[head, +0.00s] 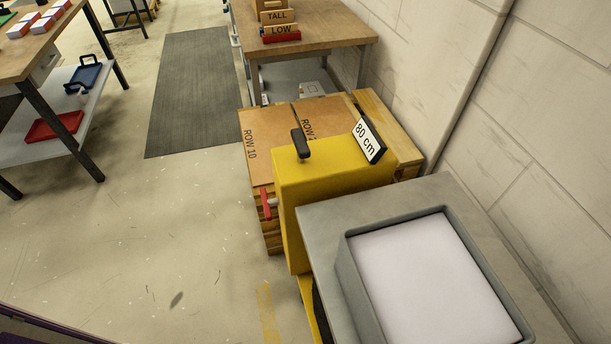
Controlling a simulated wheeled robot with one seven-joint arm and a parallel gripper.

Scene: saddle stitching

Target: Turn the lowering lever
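A yellow lift-like housing (335,200) stands in the lower middle of the head view. A black lever-like handle (301,144) sticks up from its top left corner. A red handle (266,203) on a short pale shaft juts from its left side. I cannot tell for sure which of the two is the lowering lever. A sign reading "80 cm" (369,140) sits on the housing's top right. My gripper is not in view.
Boxes marked ROW (262,146) lie on a wooden pallet behind the housing. A grey stand with a white-filled tray (430,275) is close at right, beside the wall. A workbench (335,30) is behind. The floor (190,220) at left is clear.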

